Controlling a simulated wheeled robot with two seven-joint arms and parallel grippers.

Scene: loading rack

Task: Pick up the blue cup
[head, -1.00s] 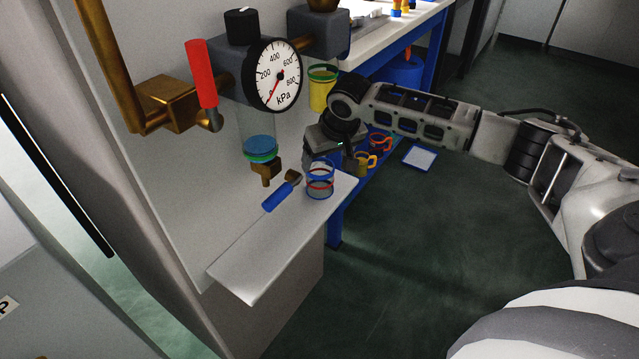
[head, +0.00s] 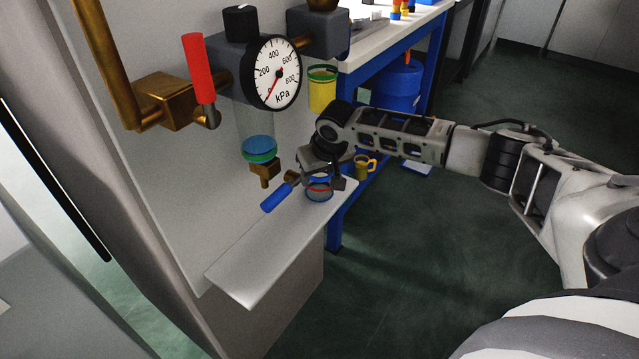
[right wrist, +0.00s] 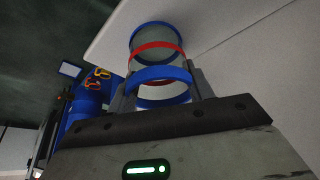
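The blue cup (head: 319,194) is a clear cup with blue rims and a red band. It stands upright on the grey shelf in the head view. My right gripper (head: 321,177) is over and around it from behind, hiding its top part. In the right wrist view the cup (right wrist: 158,62) sits between the two fingers of the right gripper (right wrist: 163,88), one on each side. The fingers look apart and close to its wall; no firm grip is visible. My left gripper is not in view.
A blue-handled valve (head: 276,197) is close left of the cup. A pressure gauge (head: 277,72) and red lever (head: 199,68) are above. A yellow mug (head: 362,167) is beyond the shelf (head: 262,255). The shelf's near part is clear.

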